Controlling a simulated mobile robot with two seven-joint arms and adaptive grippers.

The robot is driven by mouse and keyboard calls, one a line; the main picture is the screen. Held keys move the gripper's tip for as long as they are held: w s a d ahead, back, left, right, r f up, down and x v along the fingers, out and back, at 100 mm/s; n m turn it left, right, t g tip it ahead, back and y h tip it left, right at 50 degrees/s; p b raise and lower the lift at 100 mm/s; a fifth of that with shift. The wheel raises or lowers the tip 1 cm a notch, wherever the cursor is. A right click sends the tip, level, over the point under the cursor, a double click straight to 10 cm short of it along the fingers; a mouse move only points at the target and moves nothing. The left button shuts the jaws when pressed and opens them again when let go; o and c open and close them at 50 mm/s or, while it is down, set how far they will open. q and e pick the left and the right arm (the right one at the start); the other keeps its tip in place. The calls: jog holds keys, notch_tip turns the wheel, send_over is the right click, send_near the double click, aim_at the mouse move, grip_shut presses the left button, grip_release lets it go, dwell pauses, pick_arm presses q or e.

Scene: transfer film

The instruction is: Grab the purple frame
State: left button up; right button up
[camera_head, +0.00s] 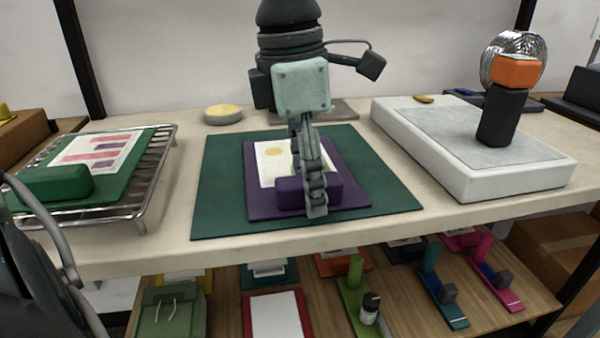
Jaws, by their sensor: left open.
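The purple frame (352,192) lies flat on a dark green mat (222,185) in the middle of the table. It holds a white printed sheet (268,174) and has a raised purple block (291,190) along its front edge. My left gripper (313,188) points down over the frame, with its fingers at the right part of the block. It is open. One finger passes in front of the block; the other is mostly hidden behind it. I cannot tell whether the fingers touch the block. My right gripper is not in view.
A green frame with a print (98,155) lies on a wire rack (150,190) at left. A white slab (465,165) carries an upright orange and black tool (505,110) at right. A round yellow-topped dish (223,114) stands behind. Several coloured items lie on the lower shelf.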

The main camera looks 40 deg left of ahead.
pick_arm(q)
jog(key=shift+f, duration=0.2)
dwell(0.4)
jog(key=shift+c, duration=0.3)
jog(key=shift+f, duration=0.1)
grip_shut()
